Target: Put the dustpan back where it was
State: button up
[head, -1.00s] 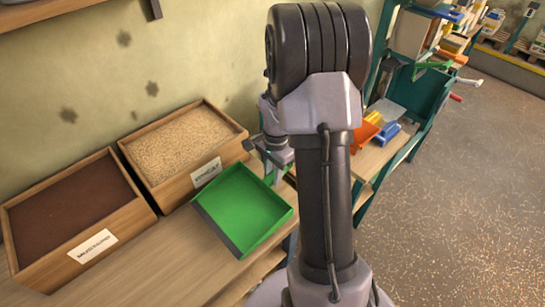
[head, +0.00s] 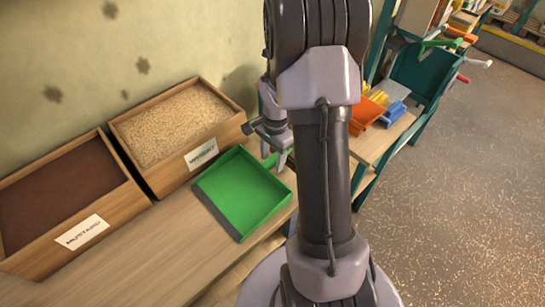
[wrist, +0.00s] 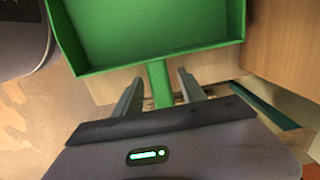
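The green dustpan (head: 242,193) lies open side up on the wooden bench, in front of the wheat box, in the head view. In the wrist view its pan (wrist: 150,30) fills the top and its green handle (wrist: 160,88) points down toward my gripper. My gripper (head: 275,160) is at the handle end, partly hidden by my arm in the head view. In the wrist view my gripper (wrist: 157,92) is open, one finger on each side of the handle, with a gap on both sides. The far end of the handle is hidden behind the gripper body.
A box labelled mustard (head: 66,195) and a box of grain (head: 180,125) stand along the wall. The bench front left is clear.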

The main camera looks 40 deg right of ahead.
notch_tip(320, 180, up, 12)
jog(key=r+p, duration=0.1)
jog(key=p, duration=0.4)
notch_tip(320, 180, up, 6)
jog(key=r+n+t, duration=0.1)
jog(key=n, duration=0.2)
send_over(257, 177)
jog(key=s+a+r+n+t, duration=0.1)
jog(key=s+a+r+n, duration=0.2)
jog(key=a, duration=0.3)
jog(key=s+a+r+n+t+y, duration=0.1)
jog(key=s+a+r+n+t, duration=0.1)
jog(key=s+a, duration=0.4)
jog(key=s+a+r+n+t, duration=0.1)
jog(key=s+a+r+n, duration=0.3)
jog(key=a, duration=0.3)
jog(key=shift+s+a+r+n+t, duration=0.2)
jog(key=shift+n+t, duration=0.2)
jog(key=shift+n, duration=0.2)
